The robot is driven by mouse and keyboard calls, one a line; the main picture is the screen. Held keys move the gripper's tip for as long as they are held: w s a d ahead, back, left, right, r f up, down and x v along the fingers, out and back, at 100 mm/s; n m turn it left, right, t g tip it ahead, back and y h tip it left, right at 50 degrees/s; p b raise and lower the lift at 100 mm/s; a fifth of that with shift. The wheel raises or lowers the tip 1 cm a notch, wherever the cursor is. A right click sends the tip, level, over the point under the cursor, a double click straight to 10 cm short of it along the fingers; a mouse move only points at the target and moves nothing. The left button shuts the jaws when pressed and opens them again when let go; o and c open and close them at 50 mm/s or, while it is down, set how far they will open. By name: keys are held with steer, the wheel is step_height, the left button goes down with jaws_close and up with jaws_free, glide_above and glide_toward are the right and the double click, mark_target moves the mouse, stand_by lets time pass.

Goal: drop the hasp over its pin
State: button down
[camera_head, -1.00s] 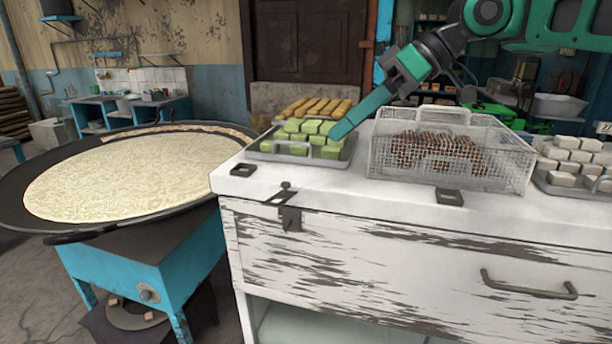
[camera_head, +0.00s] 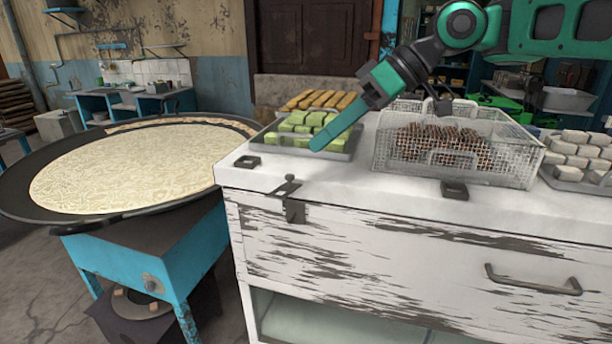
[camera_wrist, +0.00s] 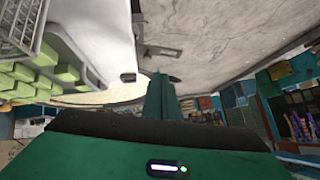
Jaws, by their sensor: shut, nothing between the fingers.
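The dark metal hasp (camera_head: 294,209) is at the front left corner of the white chest (camera_head: 400,225). One part hangs over the front face, and a flat plate lies on the top edge. A small upright knob, seemingly the pin (camera_head: 290,180), stands by the plate. I cannot tell whether the hasp is around it. My gripper (camera_head: 318,147) is shut and empty, above the chest top near the front of the green block tray, behind and right of the hasp.
A metal tray of green blocks (camera_head: 262,142) sits on the chest. A wire basket (camera_head: 520,165) stands to its right, and pale blocks (camera_head: 580,152) lie farther right. Square dark fittings (camera_head: 247,162) are on the top. A wide round pan (camera_head: 60,215) stands at the left.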

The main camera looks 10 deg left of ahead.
mark_target(288, 191)
steer(key=a+f, duration=0.1)
steer(key=f, duration=0.1)
steer(key=s+a+f, duration=0.1)
steer(key=f, duration=0.1)
steer(key=a+f, duration=0.1)
steer(key=f, duration=0.2)
steer(key=shift+s+a, duration=0.2)
steer(key=shift+s, duration=0.1)
steer(key=shift+s+f, duration=0.1)
steer(key=shift+s+f, duration=0.1)
